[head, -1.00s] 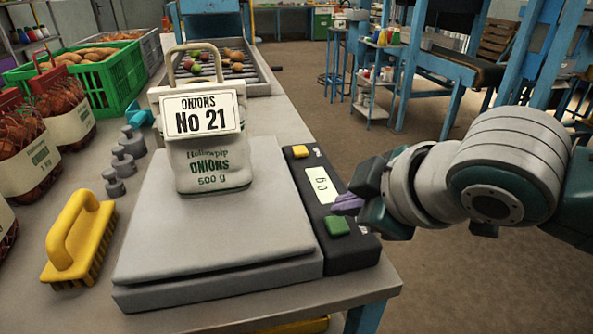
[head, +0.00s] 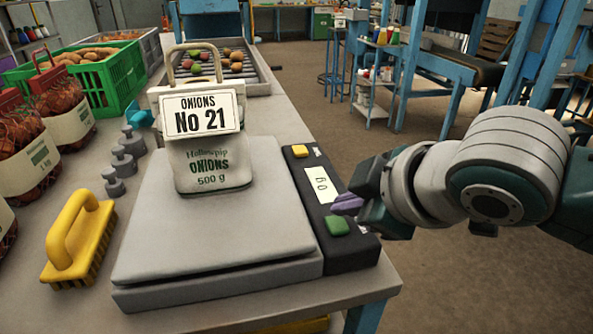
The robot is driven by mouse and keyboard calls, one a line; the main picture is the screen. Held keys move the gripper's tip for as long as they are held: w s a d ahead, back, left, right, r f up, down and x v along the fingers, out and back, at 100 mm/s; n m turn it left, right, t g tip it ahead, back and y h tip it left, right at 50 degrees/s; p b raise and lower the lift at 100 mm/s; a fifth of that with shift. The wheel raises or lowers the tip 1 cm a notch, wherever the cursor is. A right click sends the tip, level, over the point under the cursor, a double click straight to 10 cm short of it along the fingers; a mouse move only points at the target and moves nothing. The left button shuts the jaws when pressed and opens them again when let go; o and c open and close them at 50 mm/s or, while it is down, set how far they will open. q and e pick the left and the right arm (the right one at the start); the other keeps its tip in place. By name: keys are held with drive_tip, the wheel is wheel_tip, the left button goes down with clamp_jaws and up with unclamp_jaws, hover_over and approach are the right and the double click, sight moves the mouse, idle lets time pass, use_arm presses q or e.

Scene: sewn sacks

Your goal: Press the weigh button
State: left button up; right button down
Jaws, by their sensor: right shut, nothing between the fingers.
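A grey weighing scale (head: 210,230) sits on the table, with a dark control strip along its right side. The strip carries a green button (head: 337,225) near the front, a yellow button (head: 300,151) at the back and a lit display (head: 320,184) between them. A white onion sack (head: 209,160) labelled No 21 stands upright on the scale's plate. My right gripper (head: 346,204) is shut and empty, its purple fingertips just above and behind the green button, near the display. I cannot tell whether it touches the strip. My left gripper is not in view.
A yellow brush (head: 78,240) and several grey weights (head: 123,160) stand left of the scale. Netted onion sacks (head: 25,152) and a green crate (head: 110,78) are further left. A roller tray (head: 225,75) with produce lies behind. The floor right of the table is open.

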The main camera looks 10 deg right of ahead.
drive_tip(key=shift+f, duration=0.15)
drive_tip(key=shift+f, duration=0.25)
drive_tip(key=shift+f, duration=0.5)
idle(0.5)
drive_tip(key=shift+r, duration=0.1)
drive_tip(key=shift+r+p, duration=0.75)
drive_tip(key=shift+p, duration=0.05)
drive_tip(key=shift+r, duration=0.1)
